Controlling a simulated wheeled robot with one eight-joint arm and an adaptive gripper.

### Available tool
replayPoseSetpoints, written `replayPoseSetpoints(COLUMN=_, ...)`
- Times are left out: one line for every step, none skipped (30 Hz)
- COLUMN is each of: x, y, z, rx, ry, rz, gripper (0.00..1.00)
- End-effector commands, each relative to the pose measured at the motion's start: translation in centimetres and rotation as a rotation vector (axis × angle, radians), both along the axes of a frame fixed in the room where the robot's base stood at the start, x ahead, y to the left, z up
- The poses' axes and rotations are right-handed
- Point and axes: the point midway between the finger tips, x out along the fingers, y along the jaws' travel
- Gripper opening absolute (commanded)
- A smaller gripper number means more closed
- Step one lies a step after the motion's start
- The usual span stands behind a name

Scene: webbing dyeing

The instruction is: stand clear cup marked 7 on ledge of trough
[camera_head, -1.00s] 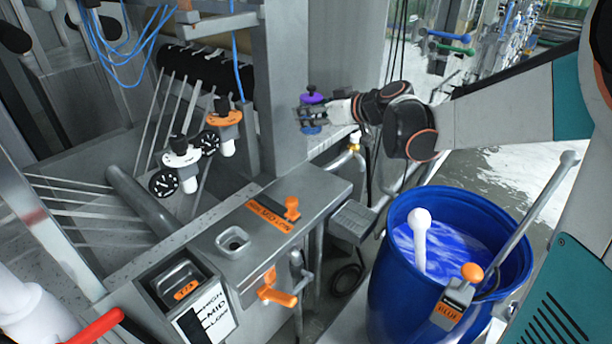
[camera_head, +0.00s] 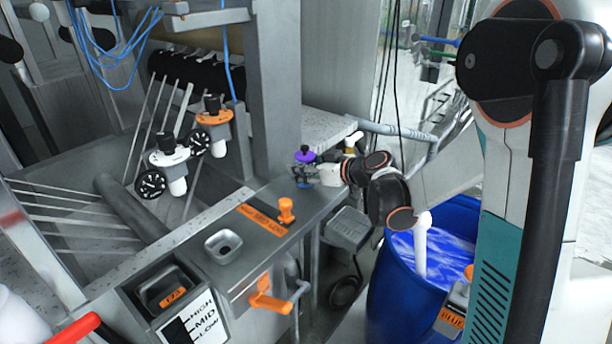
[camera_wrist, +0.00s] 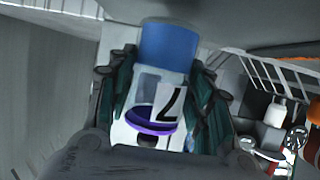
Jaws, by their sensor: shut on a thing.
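The clear cup marked 7 (camera_wrist: 173,103) is between my gripper's fingers in the wrist view. It has a black 7 on a white label, a blue end and a purple ring-like part. In the head view the cup (camera_head: 305,157) shows small, with a purple top and blue below. My gripper (camera_head: 306,170) is shut on it, over the far right end of the steel trough top (camera_head: 318,196). I cannot tell whether the cup touches the steel. A speckled grey ledge (camera_head: 335,122) runs behind the gripper.
An orange knob (camera_head: 286,210) stands on the steel top near the cup, beside a small square well (camera_head: 224,245). A blue barrel (camera_head: 390,300) of blue liquid stands at the right. White and orange fittings (camera_head: 213,120) hang at the left. A grey box (camera_head: 349,228) sits below the top.

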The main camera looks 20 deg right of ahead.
Motion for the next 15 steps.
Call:
replayPoseSetpoints(x=0.04, y=-0.01, z=-0.94, rx=0.0, ry=0.0, rz=0.0, gripper=0.17)
replayPoseSetpoints(x=0.04, y=-0.01, z=-1.2, rx=0.0, ry=0.0, rz=0.0, gripper=0.17)
replayPoseSetpoints(x=0.02, y=-0.01, z=-1.38, rx=0.001, ry=-0.001, rz=0.0, gripper=0.17)
replayPoseSetpoints(x=0.01, y=-0.01, z=-1.4, rx=0.001, ry=-0.001, rz=0.0, gripper=0.17)
replayPoseSetpoints(x=0.01, y=0.0, z=-1.37, rx=0.001, ry=-0.001, rz=0.0, gripper=0.17)
replayPoseSetpoints(x=0.0, y=0.0, z=-1.3, rx=0.0, ry=0.0, rz=0.0, gripper=0.17)
replayPoseSetpoints(x=0.0, y=0.0, z=-1.29, rx=0.0, ry=0.0, rz=0.0, gripper=0.17)
replayPoseSetpoints(x=0.0, y=0.0, z=-1.28, rx=0.0, ry=0.0, rz=0.0, gripper=0.17)
replayPoseSetpoints(x=0.0, y=0.0, z=-1.26, rx=0.0, ry=0.0, rz=0.0, gripper=0.17)
replayPoseSetpoints(x=0.0, y=0.0, z=-1.28, rx=0.0, ry=0.0, rz=0.0, gripper=0.17)
replayPoseSetpoints(x=0.01, y=0.0, z=-1.32, rx=0.0, ry=0.0, rz=0.0, gripper=0.17)
replayPoseSetpoints(x=0.01, y=0.0, z=-1.45, rx=0.0, ry=0.0, rz=0.0, gripper=0.17)
replayPoseSetpoints(x=0.01, y=0.0, z=-1.56, rx=0.0, ry=0.0, rz=0.0, gripper=0.17)
replayPoseSetpoints(x=0.0, y=0.0, z=-1.49, rx=0.0, ry=0.0, rz=0.0, gripper=0.53)
replayPoseSetpoints(x=0.0, y=0.0, z=-1.46, rx=0.0, ry=0.0, rz=0.0, gripper=0.62)
